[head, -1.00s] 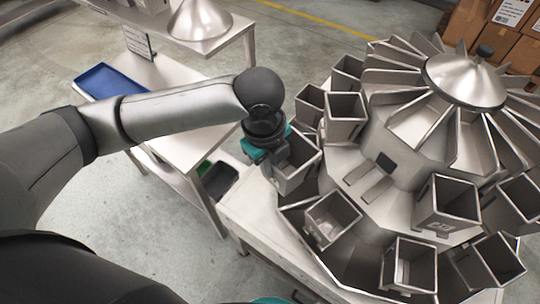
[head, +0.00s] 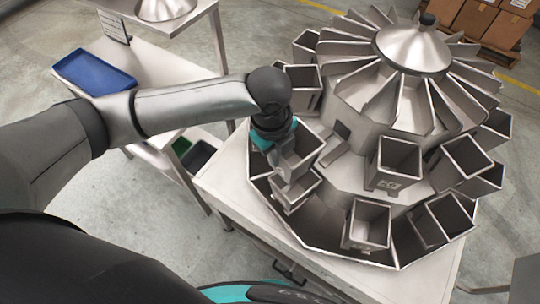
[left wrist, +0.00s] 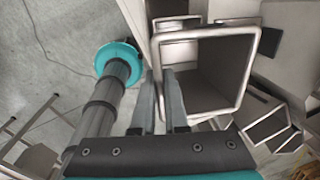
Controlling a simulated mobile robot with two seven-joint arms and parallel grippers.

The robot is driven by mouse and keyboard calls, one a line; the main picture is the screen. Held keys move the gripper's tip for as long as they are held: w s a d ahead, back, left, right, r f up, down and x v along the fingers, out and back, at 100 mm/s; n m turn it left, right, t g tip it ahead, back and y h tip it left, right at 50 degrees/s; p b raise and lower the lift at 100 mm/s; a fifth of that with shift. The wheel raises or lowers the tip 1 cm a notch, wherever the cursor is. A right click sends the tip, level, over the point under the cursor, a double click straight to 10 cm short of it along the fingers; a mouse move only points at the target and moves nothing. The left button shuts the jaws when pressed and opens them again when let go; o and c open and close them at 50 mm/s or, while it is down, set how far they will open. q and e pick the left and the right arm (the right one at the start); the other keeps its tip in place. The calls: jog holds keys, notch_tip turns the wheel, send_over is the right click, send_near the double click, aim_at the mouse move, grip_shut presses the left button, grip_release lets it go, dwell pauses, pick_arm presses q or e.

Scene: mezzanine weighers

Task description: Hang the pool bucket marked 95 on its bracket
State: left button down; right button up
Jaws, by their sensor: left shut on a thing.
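My left gripper (head: 280,160) is shut on a square, open-topped steel pool bucket (head: 309,150), at the near left side of the round weigher (head: 350,95). In the left wrist view the two fingers (left wrist: 160,100) lie along the left side of the bucket (left wrist: 207,66), whose mouth faces the camera. No number can be read on it. The bucket is upright, close to the weigher's body and above a lower bucket (head: 297,190). The bracket behind it is hidden, so I cannot tell whether bucket and bracket touch. My right gripper is out of view.
Other steel buckets ring the weigher, including one with a small mark (head: 393,160) to the right and a lower one (head: 367,225) in front. A steel bench with a blue tray (head: 95,72) stands at the left. Cardboard boxes (head: 475,18) are at the back right.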

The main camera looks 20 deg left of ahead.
aim_at(318, 136)
pick_arm(q)
jog(key=w, duration=0.1)
jog(key=w+d+f, duration=0.1)
jog(key=w+d, duration=0.1)
jog(key=shift+w+d+f, duration=0.1)
jog(key=shift+d+f, duration=0.1)
jog(key=shift+f, duration=0.15)
jog(key=w+d+f+b, duration=0.1)
jog(key=w+d+b, duration=0.4)
jog(key=w+b, duration=0.2)
jog(key=shift+d+f+b, duration=0.15)
jog(key=shift+b, duration=0.85)
jog(key=shift+w+f, duration=0.1)
jog(key=shift+f, duration=0.35)
jog(key=c, duration=0.9)
grip_release()
jog(key=shift+o, duration=0.2)
jog(key=shift+f, duration=0.1)
